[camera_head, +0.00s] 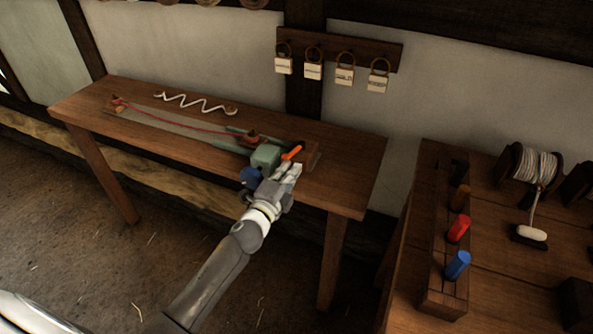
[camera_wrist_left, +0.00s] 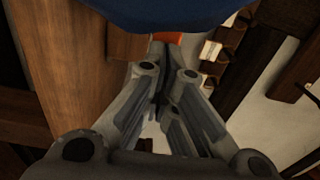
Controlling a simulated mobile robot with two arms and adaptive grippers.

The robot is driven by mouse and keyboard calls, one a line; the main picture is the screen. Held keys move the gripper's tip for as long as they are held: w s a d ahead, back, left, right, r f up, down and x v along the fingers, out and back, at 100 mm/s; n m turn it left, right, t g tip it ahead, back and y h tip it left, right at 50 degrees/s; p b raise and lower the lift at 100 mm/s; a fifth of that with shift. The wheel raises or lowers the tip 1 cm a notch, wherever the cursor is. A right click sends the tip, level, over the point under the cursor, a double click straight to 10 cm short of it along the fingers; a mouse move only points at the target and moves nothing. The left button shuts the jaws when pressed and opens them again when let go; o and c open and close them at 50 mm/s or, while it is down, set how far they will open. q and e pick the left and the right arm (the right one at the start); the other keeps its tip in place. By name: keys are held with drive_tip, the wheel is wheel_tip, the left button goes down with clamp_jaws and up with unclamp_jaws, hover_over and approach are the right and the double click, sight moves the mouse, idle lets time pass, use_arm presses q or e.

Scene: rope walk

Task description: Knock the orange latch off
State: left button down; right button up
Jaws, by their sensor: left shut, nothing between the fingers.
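The orange latch (camera_head: 292,152) sits at the right end of the rope device on the wooden table, angled upward beside a green block (camera_head: 265,157). My left gripper (camera_head: 293,170) is shut and empty, its tips just below the latch in the head view; I cannot tell whether they touch it. In the left wrist view the shut fingers (camera_wrist_left: 165,95) point up toward a small orange-red patch (camera_wrist_left: 168,38), likely the latch. A dark blue part (camera_wrist_left: 165,12) covers the top of that view and also shows left of the gripper in the head view (camera_head: 252,177). My right gripper is not seen.
The wooden table (camera_head: 345,180) holds a red cord (camera_head: 180,126) along a rail and a white zigzag rope (camera_head: 195,104). A second bench at right holds red (camera_head: 458,229) and blue (camera_head: 457,265) pegs and a rope spool (camera_head: 535,163).

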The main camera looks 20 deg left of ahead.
use_arm(q)
drive_tip(key=shift+a, duration=0.75)
drive_tip(key=s, duration=1.2)
drive_tip(key=shift+a, duration=0.25)
